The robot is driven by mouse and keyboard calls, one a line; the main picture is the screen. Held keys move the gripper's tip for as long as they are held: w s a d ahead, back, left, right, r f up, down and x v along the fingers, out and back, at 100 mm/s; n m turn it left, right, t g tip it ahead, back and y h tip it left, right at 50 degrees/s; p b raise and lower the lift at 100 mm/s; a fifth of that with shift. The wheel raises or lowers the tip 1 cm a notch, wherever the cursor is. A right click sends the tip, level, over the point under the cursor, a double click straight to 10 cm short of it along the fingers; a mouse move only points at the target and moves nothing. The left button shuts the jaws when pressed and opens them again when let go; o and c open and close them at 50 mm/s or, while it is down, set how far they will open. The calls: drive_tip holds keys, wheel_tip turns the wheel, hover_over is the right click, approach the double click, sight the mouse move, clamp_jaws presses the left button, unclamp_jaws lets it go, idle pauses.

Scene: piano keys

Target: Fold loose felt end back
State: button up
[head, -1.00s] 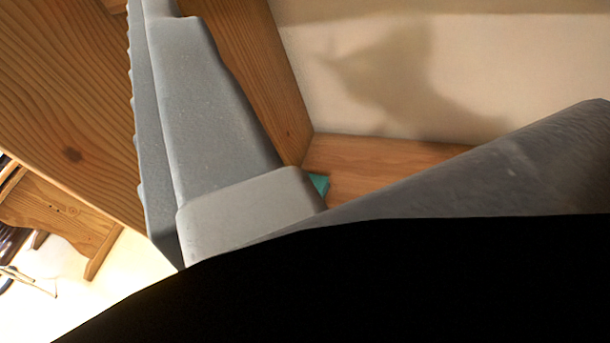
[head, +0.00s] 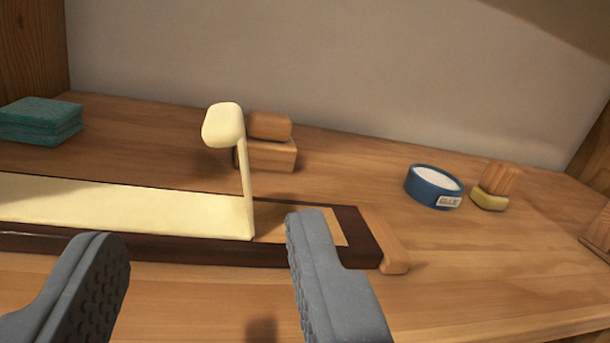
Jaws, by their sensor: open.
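A cream felt strip (head: 120,207) lies along a dark-framed wooden piece (head: 150,247). Its right end (head: 224,126) stands up from the strip and curls over at the top. A bare light wood patch (head: 300,227) shows to the right of the upright part. My gripper (head: 205,235) is open and empty, with one grey finger at the lower left and one at the centre. The fingers are in front of the dark frame, nearer the camera. The upright felt end shows between them, farther back, and I see no contact with it.
Teal pads (head: 41,120) lie at the back left. Wooden blocks (head: 268,141) stand behind the felt end. The right front table is clear.

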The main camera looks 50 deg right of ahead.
sight(222, 135)
drive_tip(key=b+x, duration=0.1)
drive_tip(key=x, duration=1.2)
drive_tip(key=shift+w+d, duration=0.2)
drive_tip(key=shift+w, duration=0.05)
clamp_jaws()
